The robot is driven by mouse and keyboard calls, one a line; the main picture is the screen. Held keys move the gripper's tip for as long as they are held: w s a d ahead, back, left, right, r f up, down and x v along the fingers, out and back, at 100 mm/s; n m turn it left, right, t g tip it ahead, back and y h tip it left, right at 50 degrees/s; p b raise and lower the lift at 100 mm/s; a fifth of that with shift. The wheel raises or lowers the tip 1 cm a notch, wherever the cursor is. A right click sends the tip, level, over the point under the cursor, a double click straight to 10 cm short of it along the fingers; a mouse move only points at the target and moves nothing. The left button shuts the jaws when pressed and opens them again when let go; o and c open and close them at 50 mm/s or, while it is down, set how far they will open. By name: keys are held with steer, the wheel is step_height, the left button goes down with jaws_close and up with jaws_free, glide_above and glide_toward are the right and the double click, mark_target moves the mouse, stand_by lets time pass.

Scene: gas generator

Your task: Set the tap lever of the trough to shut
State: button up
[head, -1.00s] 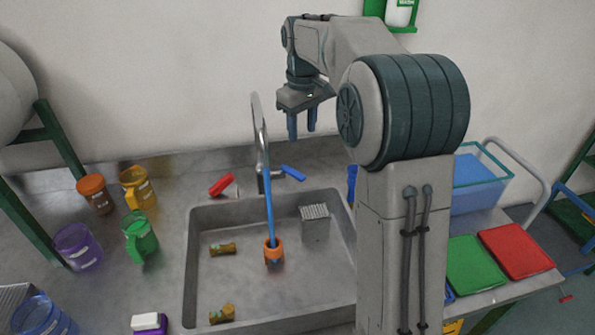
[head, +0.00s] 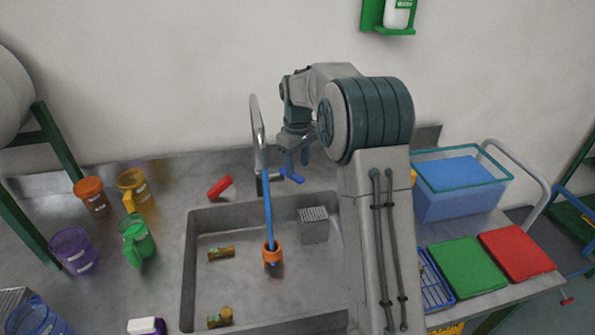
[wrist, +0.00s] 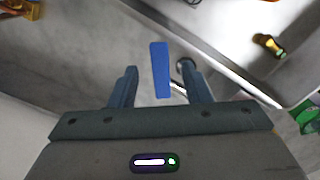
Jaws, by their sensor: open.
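The trough (head: 192,250) is a grey metal basin with a tall chrome tap (head: 257,130) at its back edge. My gripper (head: 294,168) is low behind the trough, at the blue lever. In the wrist view the blue lever (wrist: 160,70) shows between my two open fingers, with visible gaps on both sides. I cannot tell how far it reaches in depth between them.
Several coloured jugs, including a green one (head: 138,240), stand left. A blue bin (head: 460,185) stands right. The wall is close behind.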

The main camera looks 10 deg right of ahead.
mark_target(297, 177)
steer(key=shift+f, duration=1.65)
jaws_close()
steer(key=shift+s+a, duration=0.1)
steer(key=shift+s+a+m, duration=0.15)
steer(key=shift+a+m, duration=0.35)
steer(key=shift+m, duration=0.7)
steer(key=shift+s+a+m, duration=0.15)
steer(key=shift+a+m, duration=0.4)
steer(key=shift+m, duration=0.65)
steer(key=shift+s+a+m, duration=0.15)
steer(key=shift+a+m, duration=0.35)
steer(key=shift+m, duration=0.7)
